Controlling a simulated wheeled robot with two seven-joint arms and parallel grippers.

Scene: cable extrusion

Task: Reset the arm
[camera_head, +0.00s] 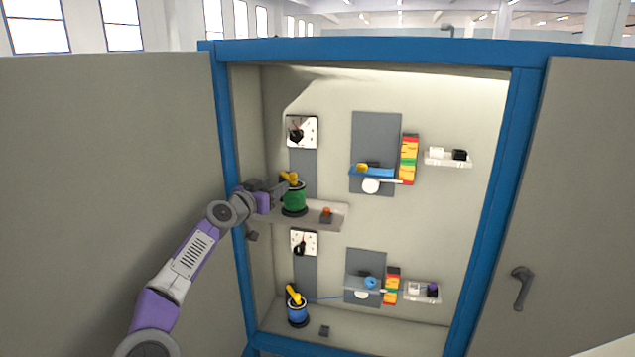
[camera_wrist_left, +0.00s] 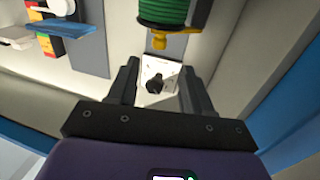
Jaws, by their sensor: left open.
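My left arm (camera_head: 190,255) reaches in from the left into the open blue-framed cabinet (camera_head: 222,160). My left gripper (camera_head: 279,188) is beside the green spool (camera_head: 294,198) with a yellow top on the upper-left shelf. In the left wrist view the gripper (camera_wrist_left: 158,90) is open, with nothing between its two dark fingers. The green spool (camera_wrist_left: 168,12) shows beyond the fingertips, its yellow part towards the gripper. A white plate with a black knob (camera_wrist_left: 155,84) shows behind the gap between the fingers. My right gripper is in neither view.
The shelf (camera_head: 335,214) also holds a small block with an orange top (camera_head: 326,212). Below stands a blue spool (camera_head: 297,310) with a blue cable running right. Cabinet doors (camera_head: 110,180) stand open on both sides. The frame's left post is close to my arm.

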